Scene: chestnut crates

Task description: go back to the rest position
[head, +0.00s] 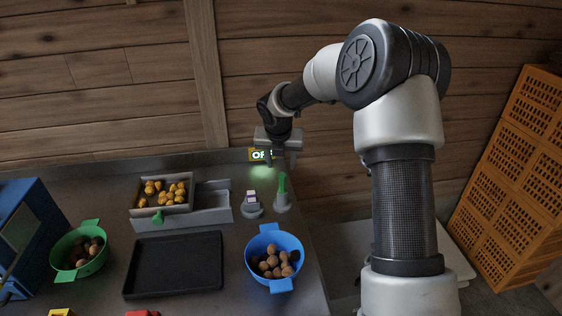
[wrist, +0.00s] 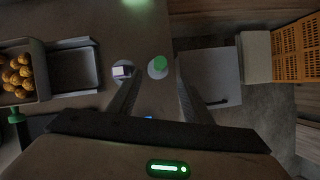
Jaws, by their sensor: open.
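My gripper (head: 279,158) hangs above the back right part of the grey table (head: 110,196), over its edge area. In the wrist view the two fingers of my gripper (wrist: 158,98) stand apart with nothing between the tips. A small grey stand with a pale block (head: 252,202) and a green-topped holder (head: 282,199) are below it; both also show in the wrist view, the green top (wrist: 159,63) just beyond the fingertips.
A blue bowl (head: 262,241) and a green bowl (head: 65,250) hold brown nuts. A black tray (head: 173,264) lies empty between them. Orange crates (head: 510,190) are stacked at right.

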